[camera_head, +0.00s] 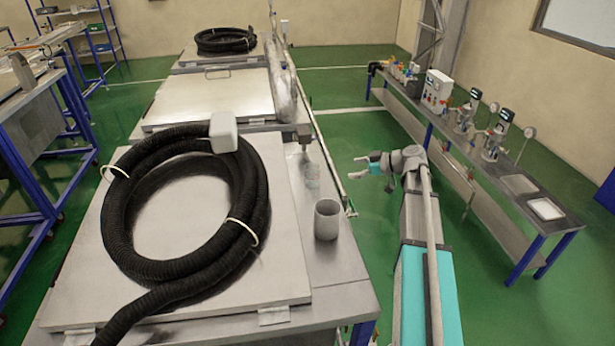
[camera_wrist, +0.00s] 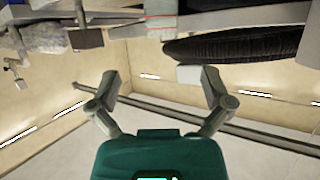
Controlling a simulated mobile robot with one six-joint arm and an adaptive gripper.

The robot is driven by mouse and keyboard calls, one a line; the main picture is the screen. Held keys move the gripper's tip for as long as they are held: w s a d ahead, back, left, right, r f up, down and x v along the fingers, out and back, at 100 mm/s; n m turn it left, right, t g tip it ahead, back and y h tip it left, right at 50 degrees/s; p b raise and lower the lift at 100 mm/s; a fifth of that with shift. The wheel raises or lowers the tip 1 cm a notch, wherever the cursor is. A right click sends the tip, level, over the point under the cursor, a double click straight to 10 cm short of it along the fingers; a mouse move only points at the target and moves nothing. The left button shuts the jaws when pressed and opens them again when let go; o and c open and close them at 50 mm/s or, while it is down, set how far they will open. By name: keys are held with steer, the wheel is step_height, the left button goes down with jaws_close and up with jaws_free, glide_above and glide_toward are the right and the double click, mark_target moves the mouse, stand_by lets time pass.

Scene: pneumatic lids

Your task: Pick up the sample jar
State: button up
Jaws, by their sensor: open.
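An open grey cup (camera_head: 326,220) stands nearer the camera. My gripper (camera_head: 362,166) is beyond the bench's right edge, pointing left towards the jar, with a gap between them. The wrist view looks upside down. There, my open gripper (camera_wrist: 160,82) has empty space between its fingers. A translucent jar-like object (camera_wrist: 161,8) with a reddish band shows at the top edge, cut off by the frame.
A coiled black hose (camera_head: 250,195) with a white block (camera_head: 223,131) lies on the large lid (camera_head: 85,270) left of the jar. A small metal block (camera_head: 304,133) stands behind the jar. A rail runs along the bench's right edge. A side bench (camera_head: 490,185) with equipment stands right.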

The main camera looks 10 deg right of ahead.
mark_target(313, 173)
steer(key=shift+w+a, duration=0.1)
steer(key=shift+a, duration=0.2)
steer(key=b+x, duration=0.3)
steer(key=x, duration=0.4)
steer(key=shift+a+f, duration=0.25)
steer(key=shift+a, duration=0.05)
steer(key=shift+w+a+f, duration=0.1)
steer(key=shift+w+a, duration=0.2)
steer(key=shift+a, duration=0.1)
steer(key=shift+b+x, duration=0.9)
steer(key=shift+x, duration=1.7)
steer(key=shift+c, duration=0.3)
steer(key=c, duration=1.1)
